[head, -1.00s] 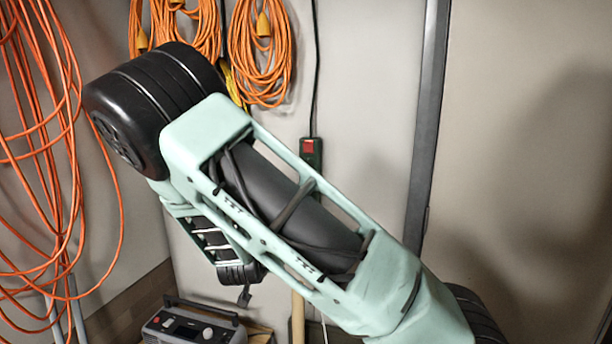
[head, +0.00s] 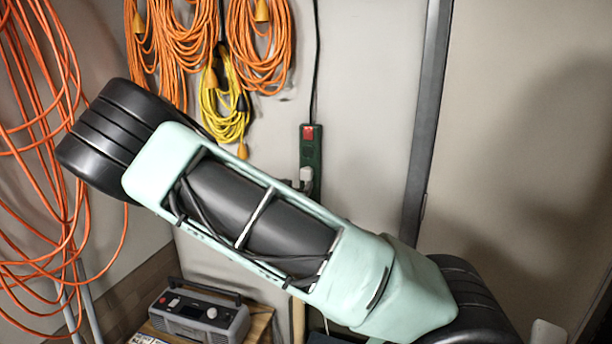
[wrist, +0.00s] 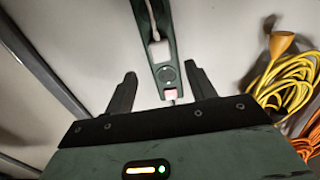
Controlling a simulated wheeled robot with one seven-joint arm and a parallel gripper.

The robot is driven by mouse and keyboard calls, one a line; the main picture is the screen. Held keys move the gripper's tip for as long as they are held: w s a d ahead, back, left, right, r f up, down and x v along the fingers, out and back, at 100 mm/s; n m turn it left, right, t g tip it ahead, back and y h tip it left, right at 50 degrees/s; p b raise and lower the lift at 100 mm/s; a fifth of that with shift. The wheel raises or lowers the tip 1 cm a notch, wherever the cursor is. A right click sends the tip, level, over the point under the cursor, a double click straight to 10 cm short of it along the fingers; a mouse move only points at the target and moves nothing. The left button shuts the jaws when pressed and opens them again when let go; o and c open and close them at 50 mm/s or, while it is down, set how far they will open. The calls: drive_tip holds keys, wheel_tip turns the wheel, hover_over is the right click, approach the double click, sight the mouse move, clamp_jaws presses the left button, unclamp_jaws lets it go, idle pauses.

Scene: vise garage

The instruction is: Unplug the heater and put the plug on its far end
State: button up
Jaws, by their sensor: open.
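A green power strip (head: 311,148) hangs upright on the wall, with a red switch (head: 308,132) near its top. A white plug (head: 306,174) sits in it below the switch, its lower part hidden by my arm. In the wrist view the strip (wrist: 166,76) appears turned over, with the lit switch (wrist: 171,95) low and a white plug (wrist: 158,49) above an empty socket. A white cord runs up from there. My gripper (wrist: 163,88) is open and empty, its fingers either side of the strip's switch end in the picture. My arm hides the gripper in the head view. I cannot identify the heater.
Orange cords (head: 262,45) and a yellow cord (head: 226,105) hang on the wall left of the strip. More orange cord (head: 45,150) hangs at far left. A radio (head: 196,312) stands on a wooden surface below. A dark vertical post (head: 428,110) stands to the right.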

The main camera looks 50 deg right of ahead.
sight(305, 175)
drive_tip(key=b+x, duration=0.2)
drive_tip(key=x, duration=0.6)
drive_tip(key=shift+c, duration=0.2)
idle(1.3)
clamp_jaws()
drive_tip(key=shift+p+v, duration=0.3)
drive_tip(key=shift+v, duration=2.65)
